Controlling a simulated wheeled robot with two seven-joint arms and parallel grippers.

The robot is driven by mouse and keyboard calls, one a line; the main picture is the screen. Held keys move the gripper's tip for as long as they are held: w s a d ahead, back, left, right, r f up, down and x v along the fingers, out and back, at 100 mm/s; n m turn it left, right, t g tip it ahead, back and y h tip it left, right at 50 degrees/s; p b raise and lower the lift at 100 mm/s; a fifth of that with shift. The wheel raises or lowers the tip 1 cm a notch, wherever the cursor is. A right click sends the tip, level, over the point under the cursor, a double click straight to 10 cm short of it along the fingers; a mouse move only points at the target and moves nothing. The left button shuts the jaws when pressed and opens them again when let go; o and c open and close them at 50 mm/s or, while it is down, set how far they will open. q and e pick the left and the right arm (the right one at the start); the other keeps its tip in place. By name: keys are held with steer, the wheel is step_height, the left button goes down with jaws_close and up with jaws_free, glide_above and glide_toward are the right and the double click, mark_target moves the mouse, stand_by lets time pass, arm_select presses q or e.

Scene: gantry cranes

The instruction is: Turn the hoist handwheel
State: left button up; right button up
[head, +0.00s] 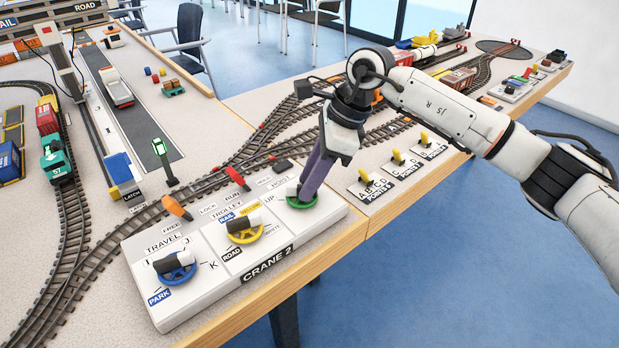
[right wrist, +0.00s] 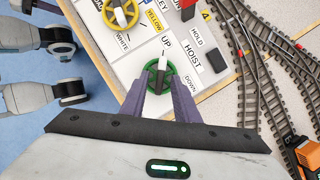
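In the right wrist view my right gripper's purple fingers (right wrist: 160,92) stand apart, one on each side of the wheel's middle. Whether they touch the grip is not clear. My left gripper is not in view.
A yellow trolley wheel (head: 246,236) and a blue travel wheel (head: 178,273) share the panel. Yellow points levers (head: 364,175) are to the right.

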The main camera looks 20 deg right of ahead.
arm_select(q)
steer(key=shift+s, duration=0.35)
arm_select(e)
steer(key=v, duration=1)
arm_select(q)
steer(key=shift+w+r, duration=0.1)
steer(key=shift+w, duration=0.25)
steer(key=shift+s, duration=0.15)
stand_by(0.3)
